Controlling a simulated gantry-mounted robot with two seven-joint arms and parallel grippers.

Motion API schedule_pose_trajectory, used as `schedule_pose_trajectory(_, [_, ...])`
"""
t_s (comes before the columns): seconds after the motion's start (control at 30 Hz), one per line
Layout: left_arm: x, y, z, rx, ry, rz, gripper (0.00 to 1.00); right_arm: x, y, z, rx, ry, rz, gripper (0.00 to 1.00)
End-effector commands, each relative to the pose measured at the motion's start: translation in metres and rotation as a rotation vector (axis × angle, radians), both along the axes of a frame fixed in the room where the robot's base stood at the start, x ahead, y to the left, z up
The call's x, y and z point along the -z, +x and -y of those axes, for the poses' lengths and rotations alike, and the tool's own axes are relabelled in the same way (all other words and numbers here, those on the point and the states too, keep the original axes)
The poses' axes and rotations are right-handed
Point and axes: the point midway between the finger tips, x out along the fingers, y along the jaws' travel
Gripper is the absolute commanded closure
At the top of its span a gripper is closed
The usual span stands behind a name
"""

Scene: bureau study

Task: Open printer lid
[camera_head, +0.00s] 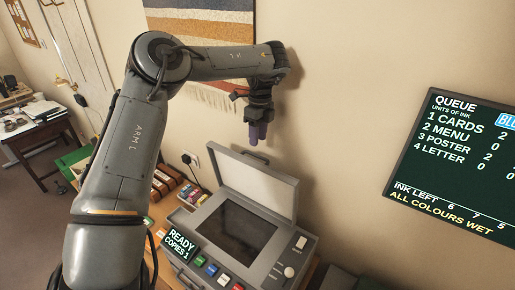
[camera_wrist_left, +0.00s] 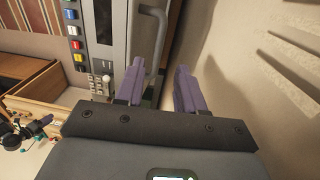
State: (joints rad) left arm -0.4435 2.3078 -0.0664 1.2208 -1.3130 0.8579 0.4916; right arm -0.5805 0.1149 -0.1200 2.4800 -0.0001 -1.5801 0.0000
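The grey printer (camera_head: 222,262) stands against the wall in the head view, with a dark glass bed and coloured buttons. Its lid (camera_head: 256,184) is raised, standing steeply up at the back. My left gripper (camera_head: 257,136) is above and behind the lid's top edge, pointing down, apart from it. In the left wrist view its two purple fingers (camera_wrist_left: 159,70) are spread with nothing held between them. A grey bar handle (camera_wrist_left: 161,40) shows just beyond the fingers, beside the printer's buttons (camera_wrist_left: 75,35). My right gripper is not in view.
A dark queue board (camera_head: 455,165) hangs on the wall at right. A woven hanging (camera_head: 205,25) is behind my left arm. Small ink boxes (camera_head: 193,195) and brown binders (camera_head: 165,180) sit left of the printer. A desk (camera_head: 40,140) stands far left.

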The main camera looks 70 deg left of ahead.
Motion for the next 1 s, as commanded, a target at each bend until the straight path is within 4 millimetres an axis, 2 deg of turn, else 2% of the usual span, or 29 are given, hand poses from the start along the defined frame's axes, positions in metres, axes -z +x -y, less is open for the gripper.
schedule_pose_trajectory(0.1, [-0.018,0.001,-0.001,-0.001,0.003,-0.001,0.62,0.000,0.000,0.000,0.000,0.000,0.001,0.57])
schedule_pose_trajectory(0.3, [-0.033,0.002,-0.001,-0.002,0.000,-0.001,0.62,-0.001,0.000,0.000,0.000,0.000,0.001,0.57])
schedule_pose_trajectory(1.0, [-0.036,0.002,-0.001,-0.001,-0.001,0.000,0.62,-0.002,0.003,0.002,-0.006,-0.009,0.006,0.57])
